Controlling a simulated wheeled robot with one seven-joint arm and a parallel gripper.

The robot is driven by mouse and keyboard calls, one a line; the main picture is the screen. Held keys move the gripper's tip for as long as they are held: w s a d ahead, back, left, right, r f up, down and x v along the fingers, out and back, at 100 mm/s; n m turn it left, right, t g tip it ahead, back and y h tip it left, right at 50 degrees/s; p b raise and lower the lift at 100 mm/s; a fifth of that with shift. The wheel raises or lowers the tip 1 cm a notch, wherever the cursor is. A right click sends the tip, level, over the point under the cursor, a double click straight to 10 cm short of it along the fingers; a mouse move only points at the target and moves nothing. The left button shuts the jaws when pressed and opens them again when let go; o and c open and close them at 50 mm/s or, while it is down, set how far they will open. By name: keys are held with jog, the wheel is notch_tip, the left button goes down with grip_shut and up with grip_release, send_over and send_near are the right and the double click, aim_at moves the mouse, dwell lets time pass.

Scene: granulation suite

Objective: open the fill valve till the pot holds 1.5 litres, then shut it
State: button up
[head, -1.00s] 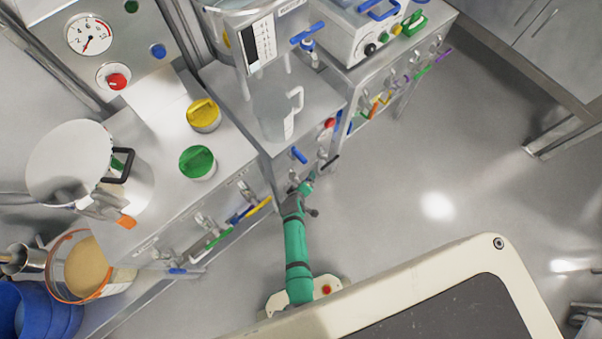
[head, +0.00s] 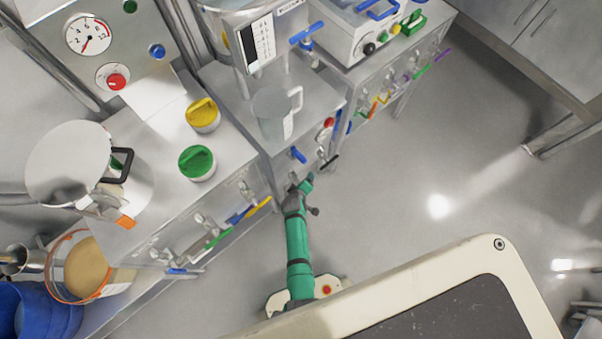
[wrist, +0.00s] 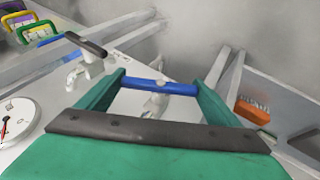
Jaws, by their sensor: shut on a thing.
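My gripper (wrist: 158,98) has its two green fingers shut on a blue valve handle (wrist: 160,87), which spans between the fingertips in the wrist view. In the head view my gripper (head: 306,181) is low at the front of the middle steel cabinet, and the held part is too small to make out. A steel vessel (head: 228,22) with a white scale panel (head: 260,42) stands above that cabinet. Its level reading is too small to tell. A grey jug (head: 270,112) with a handle stands upright below it. I cannot tell which vessel is the pot.
A black lever (wrist: 85,43) is close beside my gripper in the wrist view. The red knob (head: 328,122) and a blue lever (head: 298,155) are on the cabinet front. A lidded steel container (head: 68,162) stands at left.

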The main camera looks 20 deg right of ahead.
jog(key=shift+s+y, duration=0.1)
jog(key=shift+y, duration=0.3)
jog(key=shift+m+g+y, duration=0.6)
jog(key=shift+g+y, duration=0.4)
jog(key=shift+y, duration=1.1)
jog(key=shift+a, duration=0.1)
jog(key=o, duration=0.9)
jog(key=v, duration=1)
jog(key=shift+d+r, duration=0.3)
jog(key=shift+d, duration=0.05)
